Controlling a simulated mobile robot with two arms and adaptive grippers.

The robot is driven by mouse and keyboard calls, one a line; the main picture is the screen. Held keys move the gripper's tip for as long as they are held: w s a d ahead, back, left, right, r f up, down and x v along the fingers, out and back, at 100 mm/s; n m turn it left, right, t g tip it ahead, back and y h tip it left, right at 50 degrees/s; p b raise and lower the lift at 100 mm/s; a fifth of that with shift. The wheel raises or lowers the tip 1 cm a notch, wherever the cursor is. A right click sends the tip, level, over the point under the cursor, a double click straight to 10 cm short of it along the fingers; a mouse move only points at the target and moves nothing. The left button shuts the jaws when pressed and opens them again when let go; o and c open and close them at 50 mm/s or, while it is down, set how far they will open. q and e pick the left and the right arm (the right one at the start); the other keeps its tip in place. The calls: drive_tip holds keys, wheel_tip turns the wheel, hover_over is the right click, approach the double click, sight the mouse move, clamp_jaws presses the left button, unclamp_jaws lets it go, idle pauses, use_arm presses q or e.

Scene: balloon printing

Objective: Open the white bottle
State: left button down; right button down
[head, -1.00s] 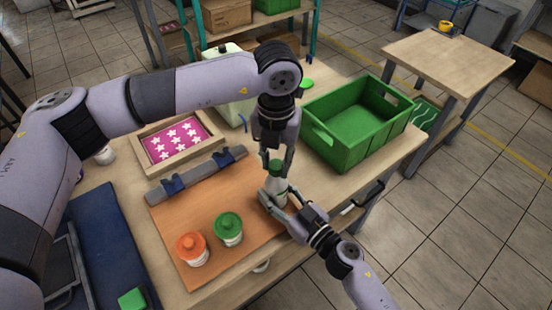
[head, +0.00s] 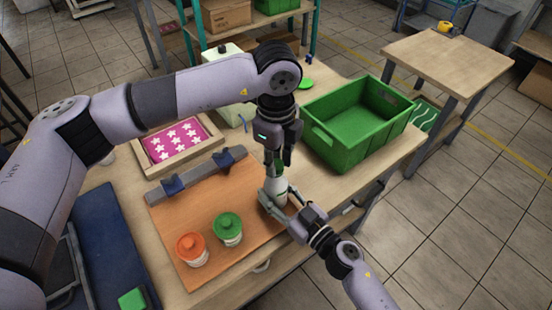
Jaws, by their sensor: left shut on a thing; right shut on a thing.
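The white bottle (head: 274,190) stands upright on the orange-brown board (head: 190,222), near its right edge. My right gripper (head: 275,203) is shut around the bottle's body from the front right. My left gripper (head: 278,168) points down from above and is shut on the green cap at the bottle's top. The fingers hide most of the cap, and I cannot tell whether it has come loose from the neck.
An orange-lidded jar (head: 192,249) and a green-lidded jar (head: 228,229) stand on the board, left of the bottle. A green crate (head: 345,150) stands behind right. A framed pink star screen (head: 172,143) lies behind left. A green lid (head: 305,84) lies farther back.

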use_arm(q)
drive_tip(key=shift+r, duration=0.15)
idle(0.3)
drive_tip(key=shift+r, duration=0.95)
drive_tip(key=shift+r, duration=2)
use_arm(e)
drive_tip(key=c, duration=0.8)
unclamp_jaws()
